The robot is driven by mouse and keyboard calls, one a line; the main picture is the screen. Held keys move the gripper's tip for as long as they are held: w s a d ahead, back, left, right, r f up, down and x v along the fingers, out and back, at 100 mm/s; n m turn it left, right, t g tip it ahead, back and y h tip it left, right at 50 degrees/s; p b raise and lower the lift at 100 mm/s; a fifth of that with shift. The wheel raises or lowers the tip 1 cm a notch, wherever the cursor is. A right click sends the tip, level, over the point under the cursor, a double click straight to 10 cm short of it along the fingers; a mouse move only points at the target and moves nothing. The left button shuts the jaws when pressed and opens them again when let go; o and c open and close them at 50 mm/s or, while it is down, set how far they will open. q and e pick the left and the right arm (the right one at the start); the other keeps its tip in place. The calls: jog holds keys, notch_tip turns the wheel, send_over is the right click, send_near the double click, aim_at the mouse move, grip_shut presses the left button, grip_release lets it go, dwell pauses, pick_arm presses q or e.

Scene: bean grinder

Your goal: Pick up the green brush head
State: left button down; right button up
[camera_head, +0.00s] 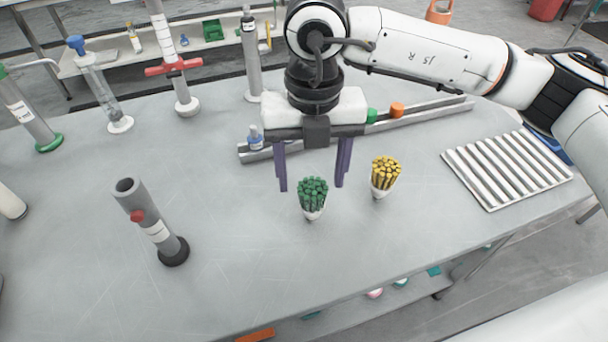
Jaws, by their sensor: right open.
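The green brush head (313,193) stands on the grey table, a bundle of green bristles above a small white base. My right gripper (313,184) is above and behind it, pointing down. Its two purple fingers are wide apart, one on each side of the green brush head in the picture. The gripper is open and holds nothing. I cannot tell whether the fingertips are level with the bristles. A similar yellow brush head (384,174) stands just to the right of the right finger. My left gripper is not in view.
A grey tube on a black base (152,222) stands at the left. A metal rail (430,112) with small coloured items lies behind the gripper. A ribbed white rack (508,168) lies at the right. Tall cylinders stand along the back left. The table's front middle is clear.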

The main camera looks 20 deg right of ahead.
aim_at(313, 187)
jog(key=f, duration=0.4)
jog(key=shift+s+f, duration=0.1)
jog(key=shift+s, duration=0.2)
notch_tip(313, 187, down, 4)
jog(key=shift+s+d+f+p, duration=0.1)
jog(key=shift+f+p, duration=0.05)
jog(key=shift+p, duration=0.5)
jog(key=shift+f, duration=0.5)
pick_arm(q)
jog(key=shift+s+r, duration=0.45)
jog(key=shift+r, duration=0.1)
pick_arm(e)
jog(key=c, duration=1.1)
